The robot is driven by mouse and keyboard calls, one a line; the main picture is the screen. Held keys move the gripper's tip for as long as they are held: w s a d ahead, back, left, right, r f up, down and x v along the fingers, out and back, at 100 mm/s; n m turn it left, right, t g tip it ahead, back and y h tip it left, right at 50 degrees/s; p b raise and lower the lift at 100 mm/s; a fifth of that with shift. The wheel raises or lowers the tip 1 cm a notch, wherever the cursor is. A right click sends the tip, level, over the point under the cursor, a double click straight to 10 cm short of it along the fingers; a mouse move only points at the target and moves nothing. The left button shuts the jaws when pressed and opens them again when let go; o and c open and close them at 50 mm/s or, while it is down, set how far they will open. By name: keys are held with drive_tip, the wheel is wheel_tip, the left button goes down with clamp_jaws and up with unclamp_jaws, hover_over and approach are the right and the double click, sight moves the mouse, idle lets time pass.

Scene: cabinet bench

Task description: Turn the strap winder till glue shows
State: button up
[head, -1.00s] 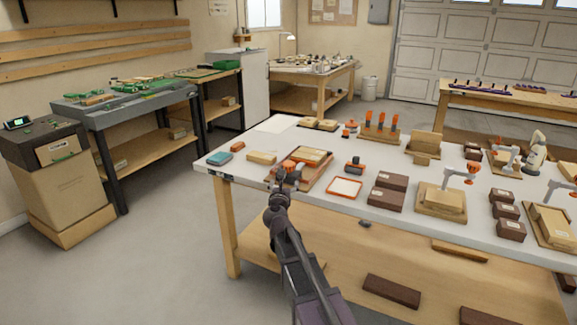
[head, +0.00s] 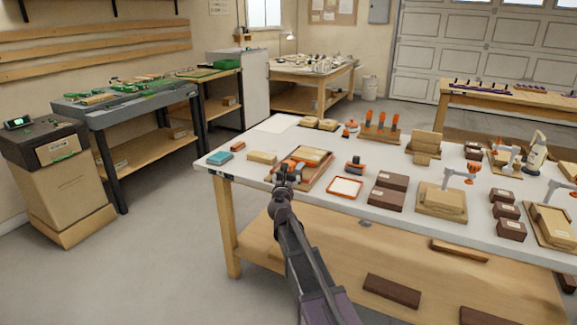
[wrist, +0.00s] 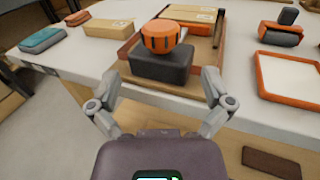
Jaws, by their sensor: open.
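In the wrist view an orange ribbed knob (wrist: 161,37) sits on a dark block (wrist: 160,69) at the near edge of a brown wooden tray (wrist: 200,87). I take this knob to be the strap winder. My gripper (wrist: 164,85) is open and empty, with one finger on each side of the block's near part and a gap showing on both sides. In the head view my gripper (head: 287,170) hides much of the block, and orange shows just behind it. No glue can be made out in either view.
A boxed carton (wrist: 193,14) lies in the tray behind the knob. A light wooden block (wrist: 107,29) and a teal box (wrist: 42,40) stand to the left. An orange-framed white panel (wrist: 289,78) lies to the right. The bench's front edge runs beneath my gripper.

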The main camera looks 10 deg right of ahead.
sight(289, 162)
drive_tip(key=x, duration=0.9)
drive_tip(key=shift+w+d, duration=0.15)
drive_tip(key=shift+w, duration=0.2)
drive_tip(key=c, duration=1.1)
